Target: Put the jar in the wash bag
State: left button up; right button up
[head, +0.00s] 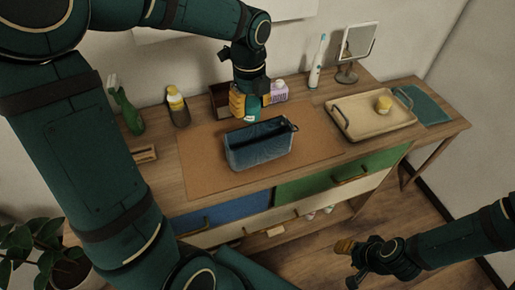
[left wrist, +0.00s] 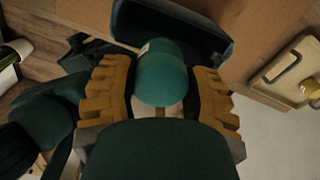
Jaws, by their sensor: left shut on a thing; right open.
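The wash bag (head: 262,155) is a dark blue open-topped bag standing on the brown mat, with a dark handle at its right. My left gripper (head: 247,105) is shut on a teal rounded jar (head: 253,114) with a small white label, above and behind the bag's back rim. In the left wrist view the jar (left wrist: 163,75) sits between the two yellow fingers, and part of the bag (left wrist: 190,22) shows beyond it. The jar's underside is hidden. My right gripper (head: 347,255) is open and empty, low in front of the desk at the right.
Behind the mat (head: 205,172) stand a brown box (head: 218,98), a purple-white bottle (head: 279,91), a toothbrush (head: 317,65) and a mirror (head: 357,43). A green spray bottle (head: 128,112) and yellow-capped bottle (head: 176,103) stand left.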

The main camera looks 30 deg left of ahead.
aim_at(251, 118)
pick_arm(q)
notch_tip(251, 118, down, 12)
jog(key=b, duration=0.2)
jog(key=shift+r+b, duration=0.25)
jog(key=shift+b, duration=0.1)
jog(key=shift+f+b, duration=0.7)
jog(key=shift+f, duration=1.85)
jog(key=shift+f, duration=0.2)
jog(key=o, duration=1.2)
jog(key=shift+r, duration=0.1)
notch_tip(251, 118, up, 12)
jog(key=p, duration=0.3)
jog(key=shift+r, duration=0.15)
